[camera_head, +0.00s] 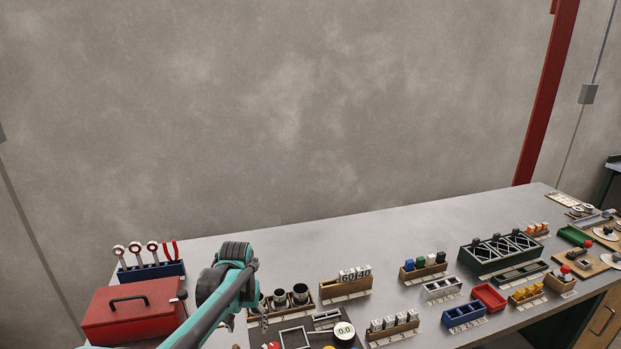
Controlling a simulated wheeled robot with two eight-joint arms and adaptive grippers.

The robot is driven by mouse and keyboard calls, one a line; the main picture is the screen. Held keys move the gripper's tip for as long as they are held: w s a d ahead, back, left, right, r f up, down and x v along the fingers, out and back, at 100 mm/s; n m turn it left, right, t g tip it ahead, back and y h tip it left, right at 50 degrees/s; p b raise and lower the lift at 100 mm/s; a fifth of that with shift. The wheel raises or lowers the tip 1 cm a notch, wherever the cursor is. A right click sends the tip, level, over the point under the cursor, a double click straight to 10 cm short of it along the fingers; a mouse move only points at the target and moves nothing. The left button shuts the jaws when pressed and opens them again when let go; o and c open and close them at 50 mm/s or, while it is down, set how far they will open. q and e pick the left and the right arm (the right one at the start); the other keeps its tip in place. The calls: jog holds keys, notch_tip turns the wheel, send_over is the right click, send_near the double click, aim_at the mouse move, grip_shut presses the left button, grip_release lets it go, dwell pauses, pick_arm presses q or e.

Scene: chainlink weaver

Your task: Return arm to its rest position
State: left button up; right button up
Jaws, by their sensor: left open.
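My left arm comes in from the bottom left, teal and dark grey, and its wrist rises above the bench. My left gripper (255,294) hangs at the end of that wrist, pointing down beside the dark round cups. It is open, and I see nothing held in it. Its fingertips are small and partly hidden by the wrist. My right gripper is not in view.
The grey bench (400,235) has a clear back strip. A red toolbox (125,318) and a blue tool rack (150,271) stand left of my arm. Cups (300,293) and a round scale (344,332) lie close on its right. Several small bins fill the right side.

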pick_arm(q)
jog(key=s+r+t, duration=0.3)
jog(key=s+r, duration=0.4)
jog(key=s, duration=0.7)
jog(key=s+f+t, duration=0.2)
jog(key=s+t, duration=0.1)
jog(key=s, duration=0.7)
jog(key=shift+s+a+f+b, duration=0.15)
jog(key=shift+s+a+b, duration=0.15)
jog(key=shift+a+b, duration=0.1)
